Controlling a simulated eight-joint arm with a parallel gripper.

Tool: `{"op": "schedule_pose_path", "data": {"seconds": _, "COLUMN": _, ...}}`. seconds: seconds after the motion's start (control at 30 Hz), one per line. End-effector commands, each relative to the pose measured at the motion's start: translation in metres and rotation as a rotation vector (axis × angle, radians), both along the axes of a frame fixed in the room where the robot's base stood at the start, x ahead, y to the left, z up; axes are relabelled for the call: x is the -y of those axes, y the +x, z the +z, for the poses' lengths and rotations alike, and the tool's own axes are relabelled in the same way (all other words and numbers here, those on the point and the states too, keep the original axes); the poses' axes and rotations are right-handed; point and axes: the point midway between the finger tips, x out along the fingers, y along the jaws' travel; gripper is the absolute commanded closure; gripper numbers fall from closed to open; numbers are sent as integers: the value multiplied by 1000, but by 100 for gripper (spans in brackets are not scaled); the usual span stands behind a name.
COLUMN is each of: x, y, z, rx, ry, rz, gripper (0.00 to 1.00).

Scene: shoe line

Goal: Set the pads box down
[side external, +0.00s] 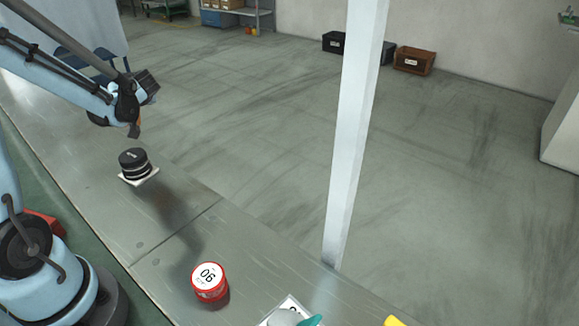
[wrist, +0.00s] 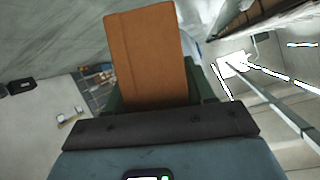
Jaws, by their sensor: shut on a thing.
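The pads box (wrist: 147,55) is a plain orange-brown block in the wrist view, standing out from my jaws. My gripper (wrist: 155,95) is shut on it, with dark green finger parts showing on both sides of its lower end. In the side external view my gripper (side external: 133,124) is at the upper left, above the far edge of the bench.
A black round tin (side external: 134,163) sits on a white square below my gripper. A red tin (side external: 209,283) stands further along the bench. A white card and a teal item (side external: 312,320) are at the bottom edge. A white post (side external: 353,130) rises beyond. Bench between the tins is clear.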

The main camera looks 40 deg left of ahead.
Motion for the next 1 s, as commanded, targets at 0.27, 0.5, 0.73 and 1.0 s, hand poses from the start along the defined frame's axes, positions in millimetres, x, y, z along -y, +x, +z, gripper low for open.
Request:
{"op": "schedule_pose_path", "data": {"seconds": 0.27, "x": -17, "y": -9, "z": -11, "rx": 0, "ry": 0, "rz": 2, "gripper": 79}}
{"op": "schedule_pose_path", "data": {"seconds": 0.5, "x": -61, "y": -32, "z": -41, "rx": -1, "ry": 0, "rz": 3, "gripper": 79}}
{"op": "schedule_pose_path", "data": {"seconds": 0.73, "x": -95, "y": -49, "z": -64, "rx": 0, "ry": 0, "rz": -1, "gripper": 79}}
{"op": "schedule_pose_path", "data": {"seconds": 1.0, "x": -104, "y": -53, "z": -78, "rx": 0, "ry": 0, "rz": -5, "gripper": 79}}
